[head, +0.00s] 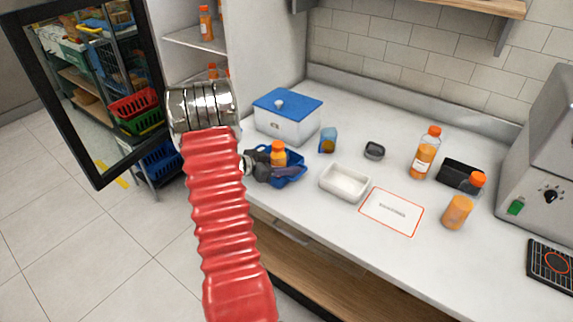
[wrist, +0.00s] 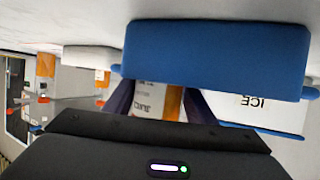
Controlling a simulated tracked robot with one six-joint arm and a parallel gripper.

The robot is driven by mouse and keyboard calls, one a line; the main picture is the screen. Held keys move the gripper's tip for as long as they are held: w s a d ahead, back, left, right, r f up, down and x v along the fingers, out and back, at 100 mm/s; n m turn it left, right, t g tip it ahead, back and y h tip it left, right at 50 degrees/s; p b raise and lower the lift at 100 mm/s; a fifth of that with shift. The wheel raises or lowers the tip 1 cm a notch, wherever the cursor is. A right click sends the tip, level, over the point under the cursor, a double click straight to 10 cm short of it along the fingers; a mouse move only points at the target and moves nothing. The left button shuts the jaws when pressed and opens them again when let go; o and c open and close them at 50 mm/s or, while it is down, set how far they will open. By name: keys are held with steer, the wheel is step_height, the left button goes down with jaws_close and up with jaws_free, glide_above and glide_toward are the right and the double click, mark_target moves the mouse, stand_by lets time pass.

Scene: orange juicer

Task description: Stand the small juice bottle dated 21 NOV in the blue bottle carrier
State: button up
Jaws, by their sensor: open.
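A small orange juice bottle (head: 278,154) with an orange cap stands in the blue bottle carrier (head: 294,180) on the counter. In the wrist view, the bottle's white and orange label (wrist: 172,101) shows upside down between my fingers; I cannot read a date on it. The carrier's blue wall (wrist: 218,58) fills the top of that view and hides part of the bottle. My gripper (head: 266,166) is at the carrier's left side, close to the bottle. Its fingers (wrist: 158,104) are open, one on each side of the bottle; I cannot tell whether they touch it.
A white ice box (head: 285,122) with a blue lid stands behind the carrier. Shelves with bottles (head: 206,24) and an open glass door are at left.

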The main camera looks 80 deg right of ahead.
steer(key=v, duration=1.2)
stand_by(0.6)
steer(key=w+a+r+n+t+y, duration=0.15)
steer(key=w+a+r+n, duration=0.25)
steer(key=a, duration=0.4)
steer(key=w+a+r+n+t, duration=0.3)
steer(key=w+a+r, duration=0.1)
steer(key=a, duration=0.5)
steer(key=w+a+r+n+t+y, duration=0.1)
steer(key=w+a+r+n+t, duration=0.2)
steer(key=a, duration=0.5)
steer(key=a+r+n+t+y, duration=0.2)
steer(key=a+n, duration=0.3)
steer(key=a, duration=0.5)
steer(key=a+r+n+t+y, duration=0.2)
steer(key=a+n, duration=0.4)
steer(key=a, duration=0.5)
steer(key=a+r+n+t+y, duration=0.2)
steer(key=a+n, duration=0.4)
steer(key=a, duration=0.4)
steer(key=shift+s+a+r+t+y, duration=0.25)
steer(key=shift+s+t+y, duration=0.2)
steer(key=shift+t, duration=0.4)
steer(key=shift+c, duration=0.5)
